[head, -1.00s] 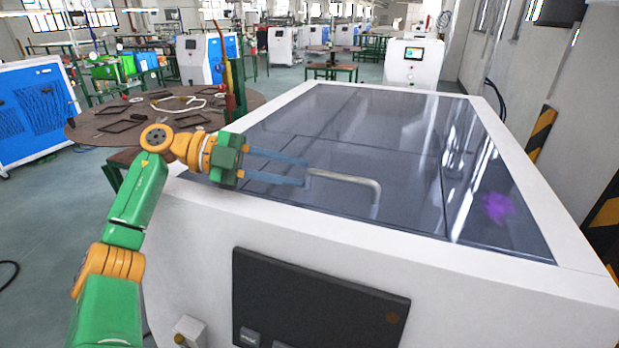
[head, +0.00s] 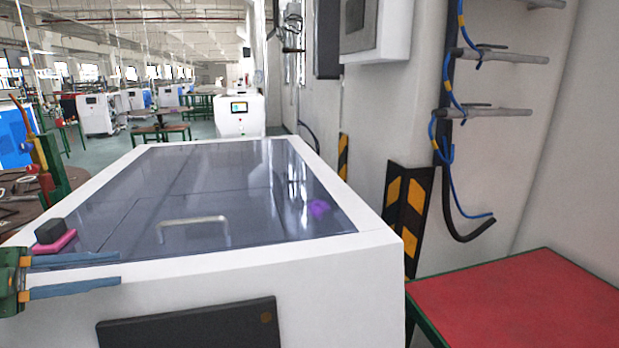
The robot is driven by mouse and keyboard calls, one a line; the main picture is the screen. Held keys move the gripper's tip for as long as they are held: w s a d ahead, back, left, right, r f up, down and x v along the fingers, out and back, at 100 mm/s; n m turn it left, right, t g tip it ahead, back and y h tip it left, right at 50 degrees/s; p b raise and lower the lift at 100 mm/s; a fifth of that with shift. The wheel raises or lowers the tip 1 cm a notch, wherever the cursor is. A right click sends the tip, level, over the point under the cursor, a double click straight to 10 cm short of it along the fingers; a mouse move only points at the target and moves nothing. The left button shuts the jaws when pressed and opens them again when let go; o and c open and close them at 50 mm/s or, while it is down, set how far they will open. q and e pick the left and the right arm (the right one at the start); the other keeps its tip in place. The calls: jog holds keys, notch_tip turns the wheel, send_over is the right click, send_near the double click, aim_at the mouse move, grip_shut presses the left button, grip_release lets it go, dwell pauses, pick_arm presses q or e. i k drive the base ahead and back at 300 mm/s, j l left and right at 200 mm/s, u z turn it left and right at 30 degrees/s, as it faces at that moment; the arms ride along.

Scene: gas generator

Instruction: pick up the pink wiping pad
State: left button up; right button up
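The pink wiping pad (head: 64,242) lies at the left edge of the machine's top. A dark block (head: 50,230) sits on it like a handle. My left gripper (head: 120,270) comes in at the lower left with its two blue fingers spread apart and nothing between them. The fingers point right, and in the picture they are just below the pad. I cannot tell the exact gap in depth. My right gripper is not in view.
The white machine (head: 330,262) has a dark glass top with a metal handle (head: 195,220) and a purple patch (head: 318,208). A red-topped table (head: 530,305) stands at the right. A striped yellow-black guard (head: 408,205) covers the wall corner.

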aim_at(53, 235)
jog(key=k, duration=1.15)
